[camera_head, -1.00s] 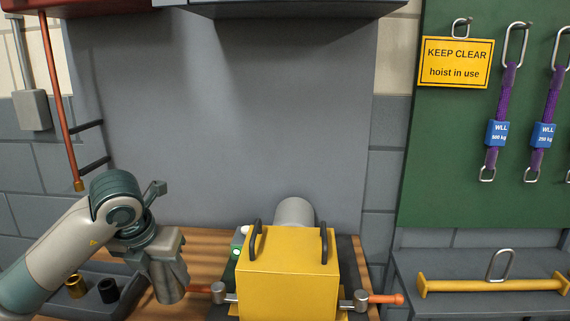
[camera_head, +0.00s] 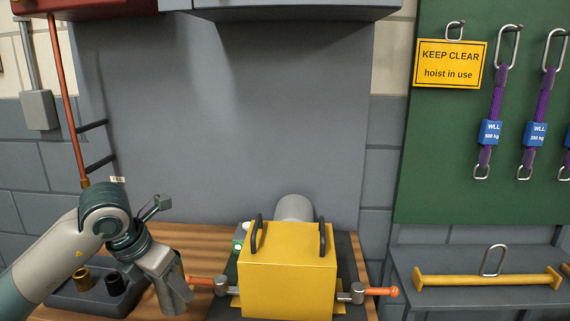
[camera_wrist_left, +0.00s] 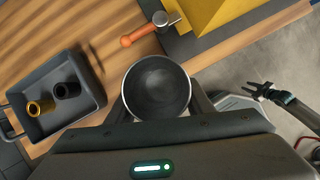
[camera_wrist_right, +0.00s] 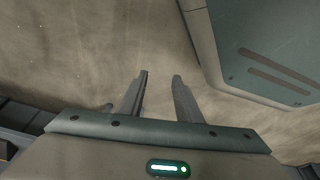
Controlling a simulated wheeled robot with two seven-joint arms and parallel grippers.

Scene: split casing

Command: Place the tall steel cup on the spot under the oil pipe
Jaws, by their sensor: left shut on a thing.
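My left gripper (camera_wrist_left: 157,112) is shut on the tall steel cup (camera_wrist_left: 157,88), whose open mouth faces the left wrist camera and looks empty. In the head view the cup (camera_head: 177,297) hangs tilted from the gripper, low at the left of the yellow casing (camera_head: 288,275). The red-brown oil pipe (camera_head: 66,110) runs down the left wall. Its lower end sits just behind my left arm. The spot under it is hidden by that arm. My right gripper (camera_wrist_right: 161,78) is open and empty above a bare floor.
An orange-handled clamp (camera_head: 203,281) sticks out beside the cup. A grey tray (camera_head: 60,301) with a brass and a black bushing lies at left on the wooden bench (camera_head: 195,238). A small label (camera_head: 117,180) shows behind my arm; its print is unreadable.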

